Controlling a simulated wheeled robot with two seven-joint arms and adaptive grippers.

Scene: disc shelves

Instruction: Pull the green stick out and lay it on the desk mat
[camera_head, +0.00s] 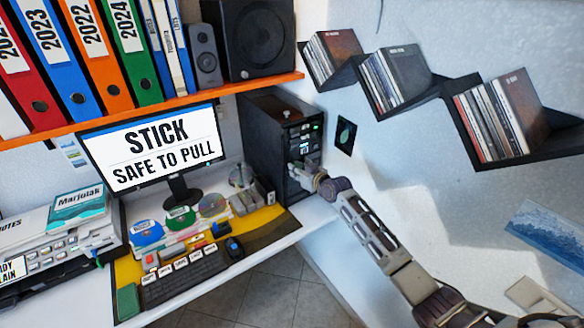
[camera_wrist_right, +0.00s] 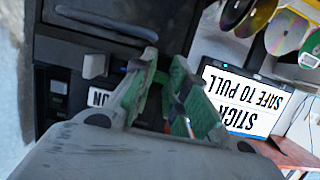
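My right gripper (camera_head: 305,177) is at the front panel of the black computer tower (camera_head: 262,135). In the right wrist view its fingers (camera_wrist_right: 165,68) lean together, with a narrow gap at the tips and green surfaces along them. I cannot make out a separate green stick there, nor tell whether the fingers hold anything. A pale grey stick-like block (camera_wrist_right: 95,66) juts from the panel beside the fingers. The yellow and dark desk mat (camera_head: 262,220) lies on the desk in front of the monitor. My left gripper is not in view.
The monitor (camera_head: 150,150) reads "STICK SAFE TO PULL". A keyboard (camera_head: 183,278), mouse (camera_head: 234,248), discs (camera_head: 181,217) and small items crowd the mat. Its right front part looks clearer. An orange shelf (camera_head: 200,98) with binders and speakers hangs above. Disc shelves (camera_head: 450,90) are on the right wall.

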